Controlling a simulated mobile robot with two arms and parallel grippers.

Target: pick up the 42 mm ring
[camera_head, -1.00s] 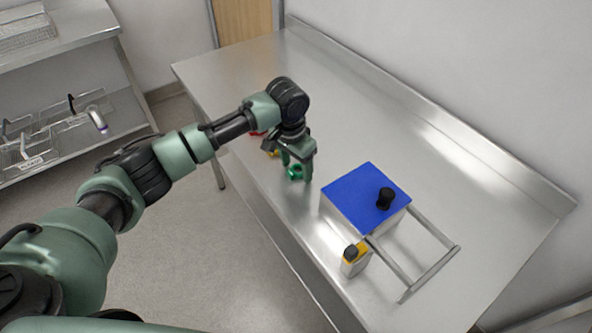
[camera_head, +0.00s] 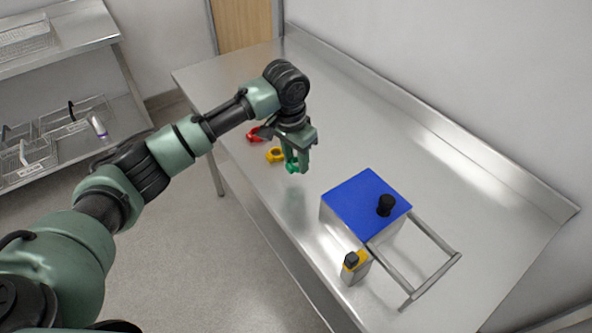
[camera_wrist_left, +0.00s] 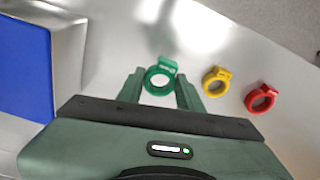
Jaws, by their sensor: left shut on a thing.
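My left gripper (camera_head: 297,160) is shut on a green ring (camera_head: 291,167) and holds it above the steel table. In the left wrist view the green ring (camera_wrist_left: 160,77) sits between the two fingertips, with a small tag on its far side; the tag's writing is too small to read. A yellow ring (camera_head: 275,155) and a red ring (camera_head: 254,134) lie on the table beyond the gripper; they also show in the left wrist view as the yellow ring (camera_wrist_left: 216,81) and the red ring (camera_wrist_left: 261,98). My right gripper is not in view.
A box with a blue top (camera_head: 358,204) and black knob stands on the steel table (camera_head: 400,150). A metal frame (camera_head: 428,272) adjoins it. A small yellow-and-grey item (camera_head: 354,267) stands near the front edge. The table behind the box is clear.

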